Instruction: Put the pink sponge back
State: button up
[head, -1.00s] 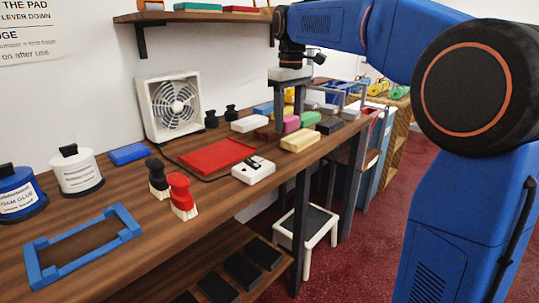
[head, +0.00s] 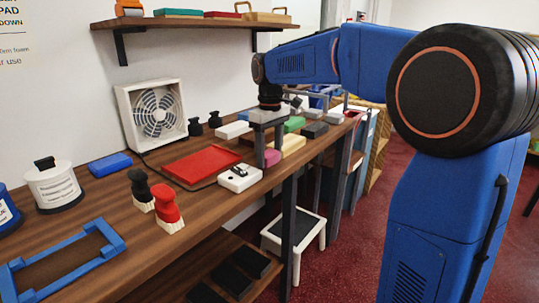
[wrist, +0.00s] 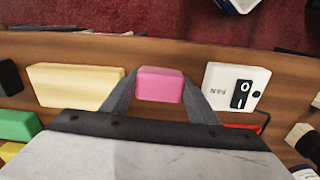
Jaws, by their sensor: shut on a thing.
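The pink sponge (wrist: 160,85) is between the two fingers of my gripper (wrist: 160,92) in the wrist view, and the fingers are shut on it. In the head view the pink sponge (head: 272,157) shows at the lower end of my gripper (head: 268,152), over the counter near its front edge. The white switch box (head: 240,177) lies just left of it, and the yellow block (head: 292,146) lies to its right. I cannot tell how high the sponge is above the counter.
A red tray (head: 200,162) lies left and behind. Green (head: 294,124) and dark (head: 315,130) blocks stand farther right. A white fan (head: 152,112) and black weights are at the back. A white step stool (head: 293,232) stands on the floor below.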

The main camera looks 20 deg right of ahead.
aim_at(270, 153)
jog(key=shift+f, duration=0.15)
jog(key=o, duration=1.4)
notch_tip(270, 153, up, 12)
jog(key=s+d+f+m+t, duration=0.15)
jog(key=s+f, duration=0.25)
jog(key=s, duration=0.5)
jog(key=s+d+f+m+t, duration=0.1)
jog(key=s+d+f+m, duration=0.2)
jog(key=s, duration=0.6)
jog(key=s+d+f+m+t, duration=0.2)
jog(key=s+f, duration=1.3)
jog(key=f, duration=0.1)
jog(key=shift+s+d+f, duration=0.15)
jog(key=shift+d+f, duration=0.05)
jog(key=shift+f, duration=0.15)
